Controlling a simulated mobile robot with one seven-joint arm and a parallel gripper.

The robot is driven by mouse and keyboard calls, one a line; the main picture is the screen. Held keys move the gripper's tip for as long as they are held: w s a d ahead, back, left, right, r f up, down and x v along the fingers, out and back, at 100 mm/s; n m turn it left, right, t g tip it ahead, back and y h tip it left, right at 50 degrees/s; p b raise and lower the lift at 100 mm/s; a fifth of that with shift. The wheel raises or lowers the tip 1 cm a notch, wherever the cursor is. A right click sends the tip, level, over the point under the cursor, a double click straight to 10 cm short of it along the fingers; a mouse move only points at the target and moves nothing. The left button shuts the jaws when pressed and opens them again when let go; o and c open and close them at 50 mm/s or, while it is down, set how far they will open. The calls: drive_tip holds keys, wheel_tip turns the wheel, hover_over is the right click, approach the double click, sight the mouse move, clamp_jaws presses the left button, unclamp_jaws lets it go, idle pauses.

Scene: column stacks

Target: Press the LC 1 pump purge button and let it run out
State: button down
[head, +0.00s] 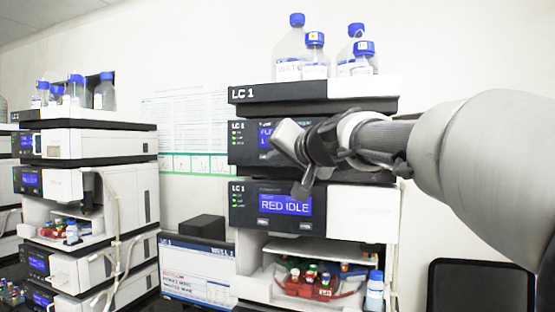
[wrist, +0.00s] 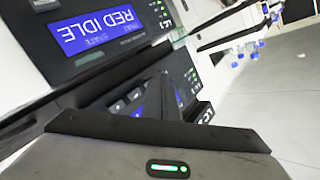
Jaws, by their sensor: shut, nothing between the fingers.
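The LC 1 stack stands at centre right in the head view. Its pump module (head: 244,150) is the upper dark-fronted unit, with a blue display (head: 265,140) mostly covered by my gripper (head: 291,143). In the wrist view, which is upside down, my shut, empty fingers (wrist: 160,97) lie over the pump panel (wrist: 192,88), beside small grey buttons (wrist: 118,106). The purge button cannot be picked out, and whether the fingertips touch the panel cannot be told. The module below has a display (head: 285,205) reading "RED IDLE", also in the wrist view (wrist: 97,30).
Blue-capped bottles (head: 290,48) stand in the tray (head: 265,93) on top of the stack. An open bay below holds vials in a red rack (head: 305,283). A second stack (head: 100,145) stands at left.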

drive_tip(key=shift+s, duration=0.2)
drive_tip(key=shift+a, duration=0.1)
drive_tip(key=s, duration=0.1)
drive_tip(key=s+a, duration=0.1)
drive_tip(key=s, duration=0.2)
drive_tip(key=shift+s+a, duration=0.3)
drive_tip(key=shift+s, duration=0.05)
idle(0.7)
drive_tip(key=s+d+f+g+h+p, duration=0.1)
drive_tip(key=s+d+f+g+h, duration=0.1)
drive_tip(key=s+d+f, duration=0.3)
drive_tip(key=s+d+f+n+g+h+p, duration=0.1)
drive_tip(key=s+d+f+g, duration=0.3)
drive_tip(key=s+f, duration=1)
drive_tip(key=s+d+f+n+g+h+p, duration=0.1)
drive_tip(key=s+d+f+g+h+p, duration=0.2)
drive_tip(key=s+d+f, duration=0.4)
drive_tip(key=s+f+h, duration=0.1)
drive_tip(key=s+f, duration=0.2)
drive_tip(key=shift+d+f, duration=0.15)
drive_tip(key=shift+d, duration=0.05)
idle(2.2)
